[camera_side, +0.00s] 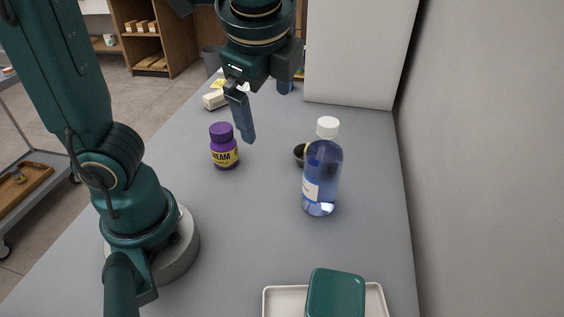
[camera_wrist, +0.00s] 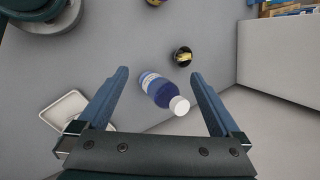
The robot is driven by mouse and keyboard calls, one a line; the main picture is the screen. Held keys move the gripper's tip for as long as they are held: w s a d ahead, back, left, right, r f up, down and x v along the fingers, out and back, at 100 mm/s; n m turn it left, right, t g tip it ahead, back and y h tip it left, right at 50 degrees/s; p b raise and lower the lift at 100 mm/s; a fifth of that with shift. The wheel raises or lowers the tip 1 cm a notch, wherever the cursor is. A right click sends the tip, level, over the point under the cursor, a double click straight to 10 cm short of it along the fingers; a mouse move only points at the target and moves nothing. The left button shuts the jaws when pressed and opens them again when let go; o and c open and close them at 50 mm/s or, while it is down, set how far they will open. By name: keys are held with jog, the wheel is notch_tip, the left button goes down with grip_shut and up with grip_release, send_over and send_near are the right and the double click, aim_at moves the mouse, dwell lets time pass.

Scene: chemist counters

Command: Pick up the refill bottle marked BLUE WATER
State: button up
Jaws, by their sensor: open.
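A clear bottle of blue liquid (camera_side: 322,170) with a white cap and a white label stands upright on the grey counter in the side view. The label's words are turned away and too small to read. In the wrist view the blue bottle (camera_wrist: 160,92) is seen from above, between and beyond the two fingers. My gripper (camera_wrist: 160,78) is open and empty. In the side view my gripper (camera_side: 243,118) hangs above the counter, left of and behind the bottle, apart from it.
A wall runs along the right.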

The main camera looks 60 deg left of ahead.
aim_at(328, 166)
jog(key=w+d+m+t+y, duration=0.4)
jog(key=w+d+m+y, duration=0.15)
jog(key=d+m, duration=0.6)
jog(key=shift+m, duration=0.45)
jog(key=f, duration=0.2)
jog(key=a+f, duration=0.1)
jog(key=f, duration=0.2)
jog(key=a+f, duration=0.1)
jog(key=f, duration=0.2)
jog(key=shift+s, duration=0.2)
jog(key=x, duration=0.6)
jog(key=shift+s+a, duration=0.1)
jog(key=shift+x, duration=3.05)
jog(key=shift+s+a, duration=0.1)
jog(key=shift+s, duration=0.1)
jog(key=shift+c, duration=0.3)
jog(key=shift+r, duration=0.1)
grip_shut()
